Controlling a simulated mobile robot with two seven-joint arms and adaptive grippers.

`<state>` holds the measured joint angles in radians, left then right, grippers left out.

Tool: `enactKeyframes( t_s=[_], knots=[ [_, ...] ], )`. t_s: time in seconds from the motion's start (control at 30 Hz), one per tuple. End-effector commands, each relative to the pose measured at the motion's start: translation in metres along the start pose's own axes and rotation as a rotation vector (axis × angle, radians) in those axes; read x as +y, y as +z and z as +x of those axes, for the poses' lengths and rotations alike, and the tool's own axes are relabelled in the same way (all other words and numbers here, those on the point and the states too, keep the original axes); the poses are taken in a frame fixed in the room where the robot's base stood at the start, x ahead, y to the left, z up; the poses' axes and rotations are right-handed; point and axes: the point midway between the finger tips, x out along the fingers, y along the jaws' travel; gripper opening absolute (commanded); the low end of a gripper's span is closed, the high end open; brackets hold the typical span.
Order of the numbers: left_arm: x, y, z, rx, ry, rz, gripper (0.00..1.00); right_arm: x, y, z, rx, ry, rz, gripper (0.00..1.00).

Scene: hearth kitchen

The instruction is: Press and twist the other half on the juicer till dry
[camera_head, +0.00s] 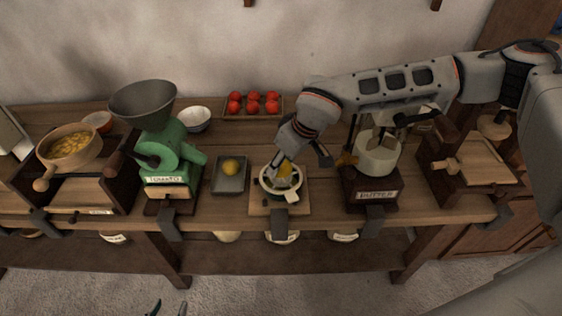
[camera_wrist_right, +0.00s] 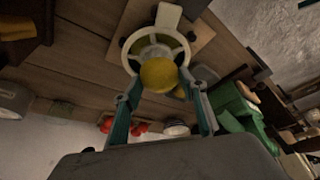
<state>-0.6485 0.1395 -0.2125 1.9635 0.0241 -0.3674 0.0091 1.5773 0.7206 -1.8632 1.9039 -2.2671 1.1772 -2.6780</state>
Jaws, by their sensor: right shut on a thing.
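Another yellow lemon piece (camera_head: 231,167) lies in the grey tray (camera_head: 230,185) left of the juicer. My left gripper (camera_head: 168,309) shows only its tips at the bottom edge, apart, with nothing visible between them.
A green tomato mill (camera_head: 172,160) stands left of the tray, and a butter churn (camera_head: 377,160) stands right of the juicer. Red tomatoes (camera_head: 253,103) and a white bowl (camera_head: 195,119) are behind. A wooden bowl (camera_head: 70,146) sits far left. The bench front edge is close to the juicer.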

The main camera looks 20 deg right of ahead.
Motion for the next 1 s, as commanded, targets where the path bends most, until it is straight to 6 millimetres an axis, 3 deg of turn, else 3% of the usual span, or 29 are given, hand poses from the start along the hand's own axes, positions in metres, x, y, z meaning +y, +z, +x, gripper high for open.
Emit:
enactKeyframes(
  t_s=[0.7, 1.0],
  knots=[
    [0.005, 0.032, 0.017, -0.011, 0.003, -0.001, 0.4, 0.001, 0.001, 0.005, -0.001, 0.173, 0.413, 0.19],
    [0.005, 0.033, 0.018, -0.012, 0.003, -0.001, 0.4, 0.003, 0.0, 0.003, -0.001, 0.22, 0.526, 0.19]
  ],
)
